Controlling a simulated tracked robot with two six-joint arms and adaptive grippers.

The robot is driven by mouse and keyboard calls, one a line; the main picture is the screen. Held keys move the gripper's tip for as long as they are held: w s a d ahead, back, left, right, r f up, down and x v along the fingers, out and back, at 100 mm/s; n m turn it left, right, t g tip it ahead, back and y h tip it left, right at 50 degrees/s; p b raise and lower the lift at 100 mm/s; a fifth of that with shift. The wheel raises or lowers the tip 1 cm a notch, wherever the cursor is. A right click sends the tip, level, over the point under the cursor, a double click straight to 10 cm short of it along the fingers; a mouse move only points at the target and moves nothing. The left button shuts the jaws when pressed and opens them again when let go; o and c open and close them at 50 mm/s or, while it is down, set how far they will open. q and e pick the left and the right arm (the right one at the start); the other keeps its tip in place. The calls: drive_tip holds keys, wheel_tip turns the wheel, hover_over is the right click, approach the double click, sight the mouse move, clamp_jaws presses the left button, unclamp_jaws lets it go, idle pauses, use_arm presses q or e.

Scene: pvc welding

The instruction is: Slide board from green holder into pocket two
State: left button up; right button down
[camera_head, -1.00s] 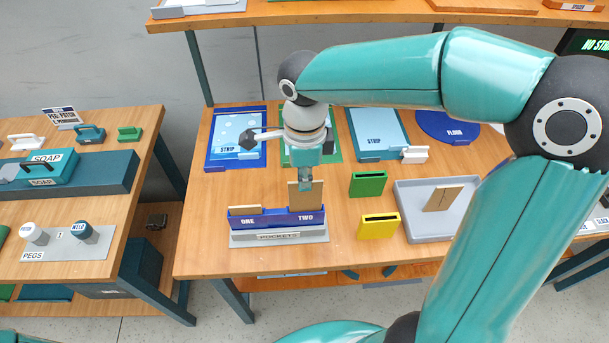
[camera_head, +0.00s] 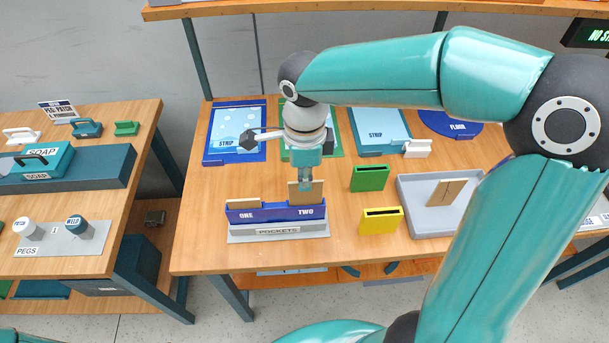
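A blue pocket block (camera_head: 275,214) marked ONE and TWO stands on a grey base labelled POCKETS. A tan board (camera_head: 317,194) stands upright at pocket two, its lower part hidden by the block's front wall. It rises higher than the board (camera_head: 243,203) at pocket one. My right gripper (camera_head: 305,184) points down at the top of the pocket-two board and appears shut on it; the far finger is hidden. The green holder (camera_head: 369,178) stands to the right with no board showing above it. My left gripper is not in view.
A yellow holder (camera_head: 381,221) stands in front of the green one. A grey tray (camera_head: 425,228) with a tan board lies further right. Strip panels and a white-handled tool (camera_head: 417,148) are behind. My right arm covers the table's right side.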

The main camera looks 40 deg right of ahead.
sight(305, 192)
drive_tip(key=shift+f+b, duration=2.05)
drive_tip(key=shift+f, duration=0.3)
drive_tip(key=c, duration=1.2)
unclamp_jaws()
drive_tip(key=shift+c, duration=0.2)
wheel_tip(305, 192, up, 12)
